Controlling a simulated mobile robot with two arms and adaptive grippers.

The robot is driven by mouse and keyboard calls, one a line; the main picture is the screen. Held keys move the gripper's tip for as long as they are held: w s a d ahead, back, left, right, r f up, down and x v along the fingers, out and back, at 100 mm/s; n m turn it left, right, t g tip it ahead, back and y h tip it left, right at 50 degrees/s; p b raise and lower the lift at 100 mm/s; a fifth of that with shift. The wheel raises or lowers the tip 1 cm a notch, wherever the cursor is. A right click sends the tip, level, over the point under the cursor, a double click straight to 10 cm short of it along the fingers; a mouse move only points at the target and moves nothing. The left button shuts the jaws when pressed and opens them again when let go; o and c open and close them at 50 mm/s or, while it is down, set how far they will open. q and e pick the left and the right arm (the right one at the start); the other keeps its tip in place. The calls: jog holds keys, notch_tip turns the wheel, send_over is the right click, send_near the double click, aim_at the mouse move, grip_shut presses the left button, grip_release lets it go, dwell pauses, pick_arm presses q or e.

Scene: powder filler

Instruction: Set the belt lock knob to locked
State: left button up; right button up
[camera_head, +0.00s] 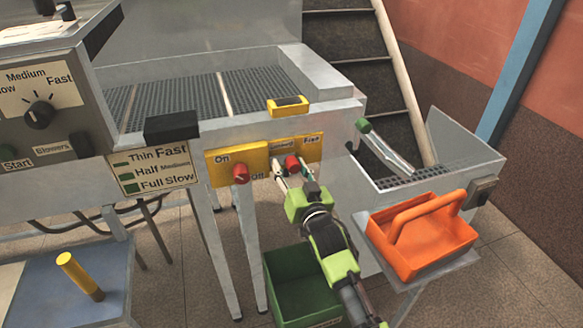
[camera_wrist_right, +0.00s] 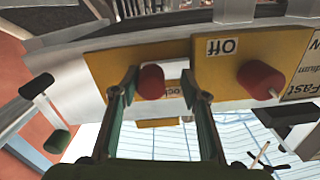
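The belt lock knob (camera_head: 292,164) is red and sits on the right yellow plate (camera_head: 311,147) of the machine's front. My right gripper (camera_head: 293,168) is at this knob with its fingers apart. In the right wrist view the picture is upside down, and the knob (camera_wrist_right: 151,82) stands between the two open fingertips (camera_wrist_right: 159,78). A gap shows on its right side; contact on its left side is unclear. A label beside it ends in "ock", partly hidden by the knob and a finger. Which way the knob points cannot be told. My left gripper is not in view.
A second red knob (camera_head: 241,173) sits on the left On/Off plate, close by. A green-tipped lever (camera_head: 364,126) sticks out to the right. An orange carrier (camera_head: 420,245) stands at the lower right, and a green bin (camera_head: 300,282) is below my right arm.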

jog(key=shift+d, duration=0.3)
jog(key=shift+s+d+f, duration=0.1)
jog(key=shift+s+d, duration=0.05)
jog(key=shift+s, duration=0.1)
jog(key=v, duration=1.1)
jog(key=shift+s+a, duration=0.2)
jog(key=shift+s, duration=0.05)
